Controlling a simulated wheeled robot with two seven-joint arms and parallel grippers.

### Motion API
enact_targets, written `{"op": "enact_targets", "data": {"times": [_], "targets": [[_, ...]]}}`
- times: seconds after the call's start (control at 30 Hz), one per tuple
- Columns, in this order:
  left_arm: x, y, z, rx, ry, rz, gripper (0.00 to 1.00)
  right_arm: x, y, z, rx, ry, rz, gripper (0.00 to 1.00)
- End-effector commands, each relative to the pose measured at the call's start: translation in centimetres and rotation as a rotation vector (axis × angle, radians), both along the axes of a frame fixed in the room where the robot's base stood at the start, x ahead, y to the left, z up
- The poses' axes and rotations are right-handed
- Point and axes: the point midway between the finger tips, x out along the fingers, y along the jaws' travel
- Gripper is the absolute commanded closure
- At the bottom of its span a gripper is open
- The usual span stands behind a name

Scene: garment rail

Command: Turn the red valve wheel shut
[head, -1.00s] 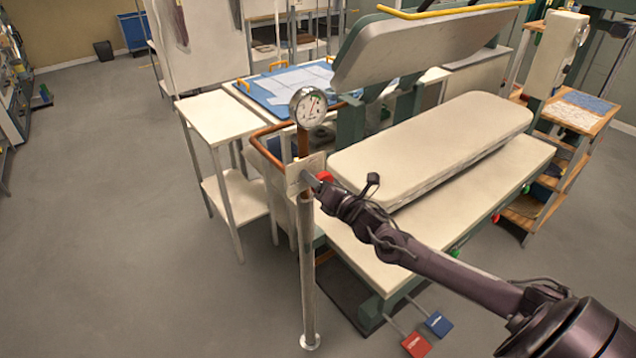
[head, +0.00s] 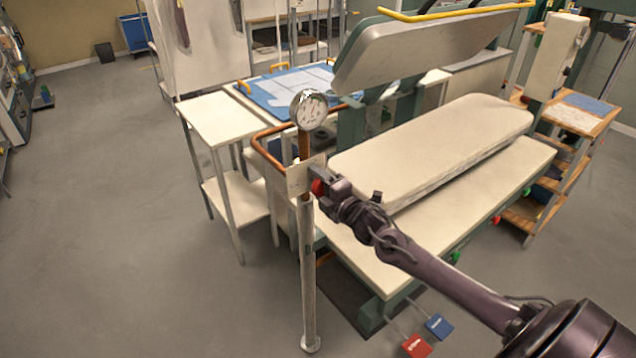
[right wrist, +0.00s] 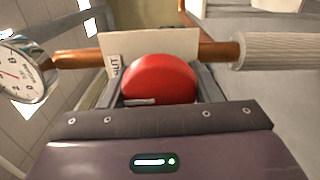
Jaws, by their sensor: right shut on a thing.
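The red valve wheel (head: 318,187) sits on the copper pipe beside a pale plate, below the round gauge. In the right wrist view the wheel (right wrist: 160,80) fills the space between the fingers of my right gripper (right wrist: 163,88), which is shut on it. In the head view my right gripper (head: 322,186) reaches the wheel from the right and partly hides it. The pale plate (right wrist: 150,43) behind the wheel carries lettering, partly readable as "HUT". My left gripper is not in view.
The pressure gauge (head: 308,109) stands on the pipe above the wheel. A grey post (head: 308,270) runs down to the floor. A padded press (head: 430,150) stands close behind my right arm. A white side table (head: 215,118) is left of the pipe. The floor at left is clear.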

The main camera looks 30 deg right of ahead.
Motion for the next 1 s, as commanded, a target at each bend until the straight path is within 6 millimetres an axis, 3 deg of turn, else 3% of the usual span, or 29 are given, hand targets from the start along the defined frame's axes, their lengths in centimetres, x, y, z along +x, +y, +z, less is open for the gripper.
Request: {"op": "enact_targets", "data": {"times": [0.67,0.7,0.83,1.0], "targets": [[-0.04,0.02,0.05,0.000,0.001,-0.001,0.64,0.00,-0.07,-0.02,0.061,0.005,-0.002,0.66],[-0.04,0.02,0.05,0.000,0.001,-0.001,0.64,0.00,-0.07,-0.02,0.060,0.006,-0.002,0.39],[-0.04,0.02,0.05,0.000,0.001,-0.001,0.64,-0.01,-0.05,-0.02,0.059,0.005,-0.001,0.22],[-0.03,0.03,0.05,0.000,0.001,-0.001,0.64,-0.01,-0.04,-0.01,0.059,0.005,-0.001,0.21]]}}
